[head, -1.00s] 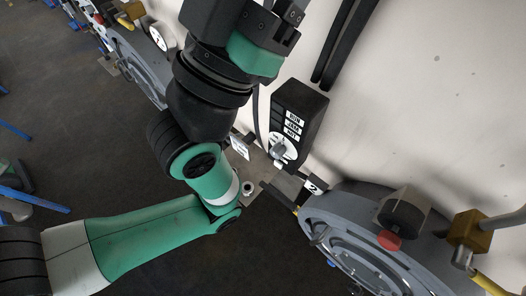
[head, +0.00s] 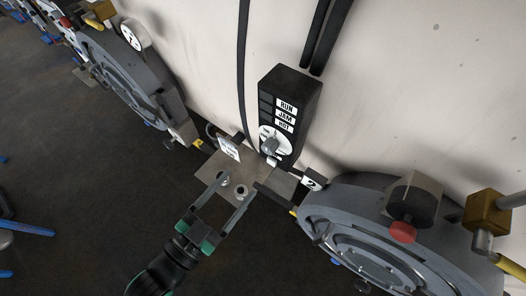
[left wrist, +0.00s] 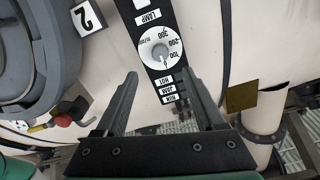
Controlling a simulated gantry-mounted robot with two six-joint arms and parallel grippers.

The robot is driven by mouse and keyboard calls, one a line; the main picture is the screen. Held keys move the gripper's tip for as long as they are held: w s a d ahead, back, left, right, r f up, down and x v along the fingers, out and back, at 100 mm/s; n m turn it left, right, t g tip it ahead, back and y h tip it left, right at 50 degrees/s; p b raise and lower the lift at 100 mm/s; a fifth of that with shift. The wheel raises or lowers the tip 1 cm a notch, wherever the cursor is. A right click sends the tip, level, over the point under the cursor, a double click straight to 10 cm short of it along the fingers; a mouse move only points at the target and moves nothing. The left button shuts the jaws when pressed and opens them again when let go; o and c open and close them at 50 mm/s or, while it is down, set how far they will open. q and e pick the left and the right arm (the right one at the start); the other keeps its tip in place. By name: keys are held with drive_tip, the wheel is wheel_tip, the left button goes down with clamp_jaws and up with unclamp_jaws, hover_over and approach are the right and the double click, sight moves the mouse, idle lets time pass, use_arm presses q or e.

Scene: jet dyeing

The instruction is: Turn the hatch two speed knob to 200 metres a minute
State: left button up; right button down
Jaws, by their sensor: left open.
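The speed knob (head: 270,146) is a small grey knob on a white round dial, low on a black control box (head: 293,82) beside the hatch marked 2 (head: 313,184). In the left wrist view the knob (left wrist: 160,52) sits at the dial's middle, with 100, 200 and 300 printed along one side. I cannot tell which mark it points to. My left gripper (head: 238,184) is open and empty, below and left of the knob, apart from it. In the left wrist view its fingers (left wrist: 160,76) point toward the dial from either side. My right gripper is not in view.
The grey round hatch two (head: 340,215) with a red-tipped knob (head: 402,232) stands at the right. Another hatch (head: 130,70) is at the upper left.

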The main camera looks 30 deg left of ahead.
sight(266, 151)
use_arm(q)
drive_tip(key=w, duration=0.3)
drive_tip(key=w+d, duration=0.1)
drive_tip(key=w, duration=0.7)
drive_tip(key=shift+d+b, duration=0.25)
drive_tip(key=shift+b, duration=0.1)
clamp_jaws()
